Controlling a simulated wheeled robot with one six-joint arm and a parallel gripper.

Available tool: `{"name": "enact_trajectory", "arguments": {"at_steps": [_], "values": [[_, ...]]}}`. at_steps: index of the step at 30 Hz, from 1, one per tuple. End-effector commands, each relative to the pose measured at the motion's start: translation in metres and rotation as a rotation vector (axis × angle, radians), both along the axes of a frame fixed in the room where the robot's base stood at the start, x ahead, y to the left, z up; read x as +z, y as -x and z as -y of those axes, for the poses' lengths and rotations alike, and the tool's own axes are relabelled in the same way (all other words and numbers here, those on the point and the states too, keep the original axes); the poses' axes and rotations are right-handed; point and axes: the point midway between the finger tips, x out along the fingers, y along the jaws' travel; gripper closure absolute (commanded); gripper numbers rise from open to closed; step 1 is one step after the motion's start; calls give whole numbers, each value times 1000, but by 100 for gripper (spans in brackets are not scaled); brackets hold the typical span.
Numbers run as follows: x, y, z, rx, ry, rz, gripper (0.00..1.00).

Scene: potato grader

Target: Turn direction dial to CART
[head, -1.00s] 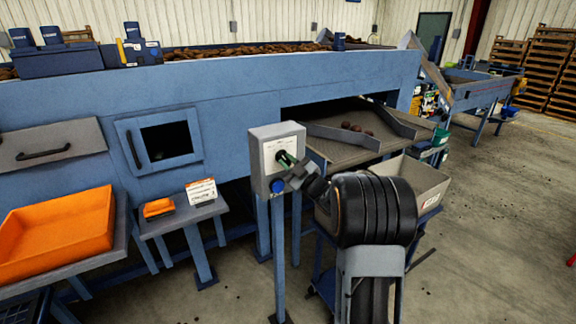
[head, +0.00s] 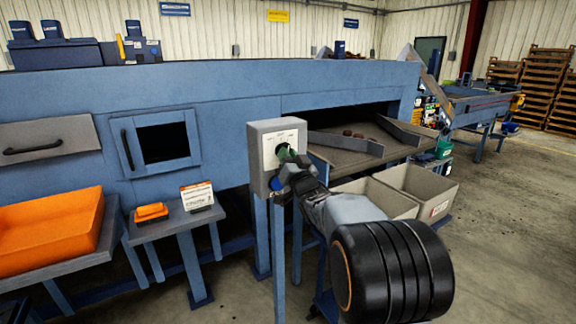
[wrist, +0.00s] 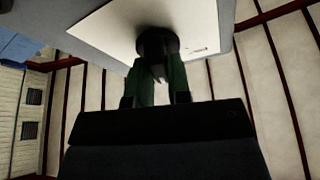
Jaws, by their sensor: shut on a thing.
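The direction dial is a dark round knob (wrist: 158,42) on the pale plate of a grey control box (head: 261,165), which stands on a blue post. My gripper (wrist: 156,80) reaches the dial with its green-tipped fingers, one on each side of it, and is shut on it. In the head view my gripper (head: 288,158) covers most of the dial, so its pointer and the label it faces cannot be read. A blue button (head: 274,184) sits low on the box, partly hidden by my gripper.
The blue grader frame (head: 230,100) stands behind the box. A side table with an orange object (head: 151,212) and a small sign (head: 196,196) is at left, beside an orange tray (head: 60,235). Grey bins (head: 420,190) stand at right. Open concrete floor lies farther right.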

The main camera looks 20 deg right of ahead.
Motion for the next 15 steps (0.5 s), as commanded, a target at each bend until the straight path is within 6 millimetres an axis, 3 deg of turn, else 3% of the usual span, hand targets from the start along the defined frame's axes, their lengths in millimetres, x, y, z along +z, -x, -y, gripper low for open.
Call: {"name": "enact_trajectory", "arguments": {"at_steps": [15], "values": [[-3,0,-2,1,-345,-45,100]]}}
